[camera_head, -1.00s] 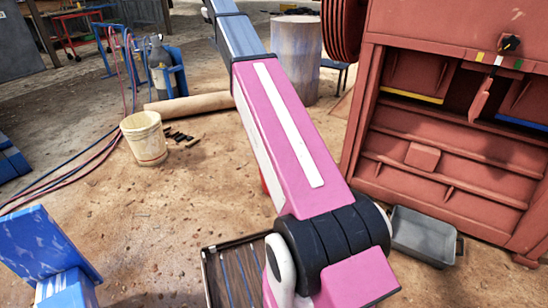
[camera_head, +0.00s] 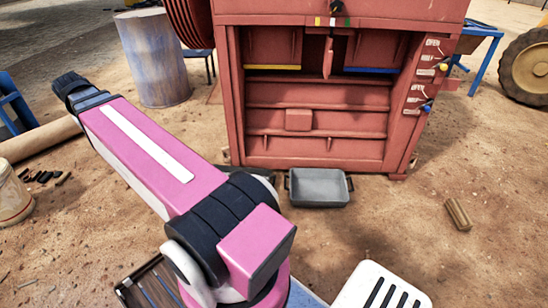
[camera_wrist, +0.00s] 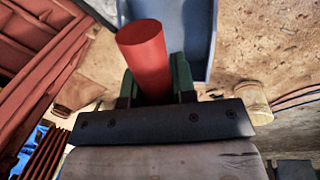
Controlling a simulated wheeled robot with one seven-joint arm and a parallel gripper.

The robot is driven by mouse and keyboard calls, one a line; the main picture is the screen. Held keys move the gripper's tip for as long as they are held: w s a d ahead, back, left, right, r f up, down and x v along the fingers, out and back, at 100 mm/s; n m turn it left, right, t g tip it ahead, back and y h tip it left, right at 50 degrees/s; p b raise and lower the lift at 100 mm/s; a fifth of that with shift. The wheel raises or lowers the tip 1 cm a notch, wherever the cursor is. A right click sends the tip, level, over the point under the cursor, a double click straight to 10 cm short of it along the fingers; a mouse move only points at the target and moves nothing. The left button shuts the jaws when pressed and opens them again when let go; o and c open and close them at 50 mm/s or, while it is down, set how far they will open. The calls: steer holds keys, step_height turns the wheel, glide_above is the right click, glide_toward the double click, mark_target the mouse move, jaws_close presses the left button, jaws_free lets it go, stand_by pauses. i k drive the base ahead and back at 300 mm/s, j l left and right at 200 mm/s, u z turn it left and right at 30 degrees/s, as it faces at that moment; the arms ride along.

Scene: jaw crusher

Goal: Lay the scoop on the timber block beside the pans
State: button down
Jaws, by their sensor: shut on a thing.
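In the wrist view my gripper (camera_wrist: 154,80) is shut on the round red handle (camera_wrist: 145,50) of the scoop. The scoop's blue-grey body (camera_wrist: 190,28) extends past the fingers to the top edge, where it is cut off. A grey pan (camera_head: 318,187) stands on the ground in front of the red crusher. A short ribbed wooden piece (camera_head: 458,214) lies on the ground to the right of the pan; I cannot tell whether it is the timber block.
The red crusher (camera_head: 315,120) fills the upper middle, with levers on its right side. A drum (camera_head: 155,58) stands at the left and a pale bucket (camera_head: 12,195) at the left edge. A white slotted panel (camera_head: 385,290) is at the bottom. Sandy ground right of the pan is mostly free.

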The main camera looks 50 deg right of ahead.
mark_target(461, 211)
steer(key=l+z, duration=1.25)
steer(key=l, duration=0.15)
steer(key=l+z, duration=0.5)
steer(key=l, duration=0.2)
steer(key=l+z, duration=0.3)
steer(key=i+l+z, duration=0.1)
steer(key=l+z, duration=0.15)
steer(key=l, duration=0.2)
steer(key=i+l+z, duration=0.1)
steer(key=l+z, duration=0.2)
steer(key=i+l+z, duration=0.1)
steer(key=l+z, duration=0.2)
steer(key=l, duration=0.15)
steer(key=i+l+z, duration=0.3)
steer(key=l+z, duration=0.25)
steer(key=i+l, duration=0.05)
